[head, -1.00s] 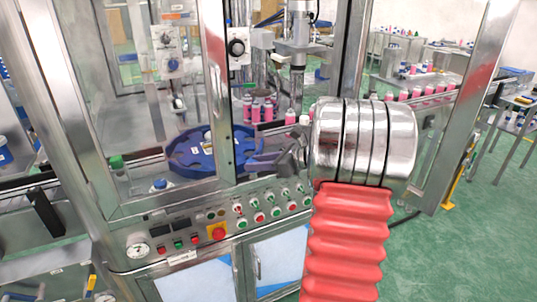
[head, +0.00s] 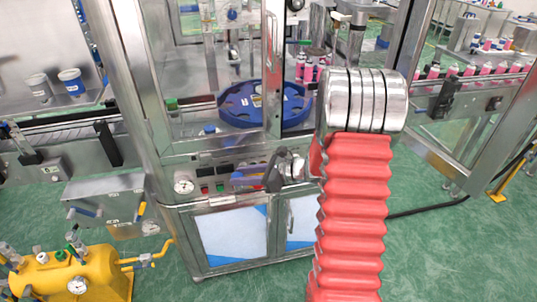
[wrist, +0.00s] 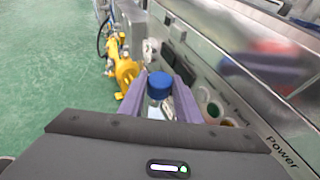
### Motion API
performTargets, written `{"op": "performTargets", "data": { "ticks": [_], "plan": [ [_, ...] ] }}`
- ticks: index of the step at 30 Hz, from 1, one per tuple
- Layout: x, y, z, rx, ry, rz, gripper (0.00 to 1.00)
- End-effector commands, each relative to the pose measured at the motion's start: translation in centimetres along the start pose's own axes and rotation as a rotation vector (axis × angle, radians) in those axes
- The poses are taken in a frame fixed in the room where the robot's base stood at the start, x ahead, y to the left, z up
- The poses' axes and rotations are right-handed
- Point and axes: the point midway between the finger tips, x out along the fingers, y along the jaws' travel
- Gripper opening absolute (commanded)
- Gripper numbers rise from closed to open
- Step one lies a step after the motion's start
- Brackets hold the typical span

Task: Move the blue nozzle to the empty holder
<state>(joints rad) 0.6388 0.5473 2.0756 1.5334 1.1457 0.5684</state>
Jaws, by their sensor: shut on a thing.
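My gripper (wrist: 160,77) has purple fingers, shut on the blue nozzle (wrist: 158,86), whose round blue top shows between the fingertips in the wrist view. A pale, see-through part is visible below the blue top. A small blue-topped piece (head: 208,129) and a green-topped piece (head: 172,103) stand inside the machine frame. I cannot tell which place is the empty holder.
A dark blue slotted wheel (head: 236,104) lies behind the glass and metal posts. Pink cans (head: 307,70) stand near it. A yellow tank (head: 75,275) with gauges is at lower left. Two cups (head: 72,82) stand on a left counter. Green floor (head: 440,265) is open at right.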

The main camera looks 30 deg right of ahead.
Motion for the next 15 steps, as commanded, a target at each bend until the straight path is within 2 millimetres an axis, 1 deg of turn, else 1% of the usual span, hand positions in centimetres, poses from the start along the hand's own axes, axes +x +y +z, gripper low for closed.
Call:
{"op": "performTargets", "data": {
  "ticks": [1, 3, 6, 9, 12, 15],
  "plan": [
    [1.7, 1.7, -0.6, -0.008, 0.001, 0.034, 0.04],
    [3.6, 3.8, -1.4, -0.024, 0.002, 0.071, 0.04],
    [5.9, 6.8, -2.5, -0.046, 0.005, 0.122, 0.04],
    [7.5, 9.2, -3.4, -0.064, 0.007, 0.162, 0.04],
    [8.4, 10.7, -3.9, -0.078, 0.008, 0.185, 0.04],
    [8.8, 11.3, -4.1, -0.084, 0.008, 0.194, 0.04]
  ]
}}
